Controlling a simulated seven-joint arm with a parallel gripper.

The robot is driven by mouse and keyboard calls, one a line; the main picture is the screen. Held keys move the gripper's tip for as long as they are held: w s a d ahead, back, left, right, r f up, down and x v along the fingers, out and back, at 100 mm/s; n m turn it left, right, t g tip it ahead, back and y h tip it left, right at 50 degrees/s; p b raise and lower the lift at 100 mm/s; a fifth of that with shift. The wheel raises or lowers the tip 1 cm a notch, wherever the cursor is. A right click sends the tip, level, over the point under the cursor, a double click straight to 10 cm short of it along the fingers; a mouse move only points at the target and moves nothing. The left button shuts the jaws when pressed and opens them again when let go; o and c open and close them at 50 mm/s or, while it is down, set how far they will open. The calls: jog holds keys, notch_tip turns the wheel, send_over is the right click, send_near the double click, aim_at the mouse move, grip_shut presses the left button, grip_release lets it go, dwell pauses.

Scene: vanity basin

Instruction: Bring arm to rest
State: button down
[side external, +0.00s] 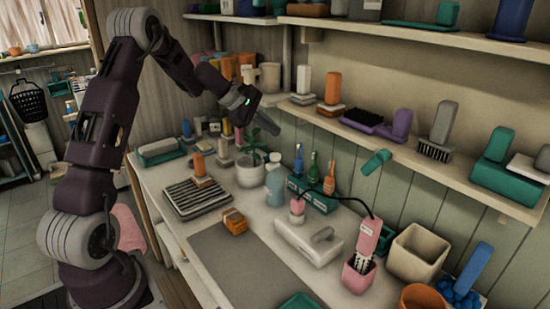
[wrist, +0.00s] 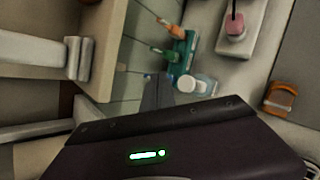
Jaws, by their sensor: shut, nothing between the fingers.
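My gripper (side external: 267,123) is raised above the vanity counter (side external: 258,262), in front of the back wall and left of the shelf. Its fingers are together with nothing between them, and the tips angle down to the right. In the wrist view the shut fingers (wrist: 158,90) point toward the wall panels, with bottles and a green toothbrush holder (wrist: 180,52) beyond them. The gripper appears apart from the objects below it.
A light blue bottle (side external: 275,183), a pot (side external: 250,170) and a striped mat (side external: 197,197) stand below. An orange block (side external: 235,222) and a white box (side external: 308,240) are nearer. The shelf (side external: 440,165) is crowded. A grey counter area is mostly clear.

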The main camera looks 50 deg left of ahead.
dwell(0.3)
jog(key=s+d+r+m+g, duration=0.2)
jog(key=s+d+r+m, duration=0.5)
jog(key=d, duration=0.5)
jog(key=s+d+r+m+g, duration=0.1)
jog(key=s+d+r+m, duration=0.4)
jog(key=s+d, duration=0.55)
jog(key=s+d+f+m+y, duration=0.1)
jog(key=s+f+m+y, duration=0.1)
jog(key=s+m, duration=0.3)
jog(key=s+d+f+m+y, duration=0.1)
jog(key=s+m, duration=0.4)
jog(key=s, duration=0.8)
jog(key=shift+s+f+y, duration=0.2)
jog(key=shift+f+y, duration=0.15)
jog(key=shift+y, duration=0.05)
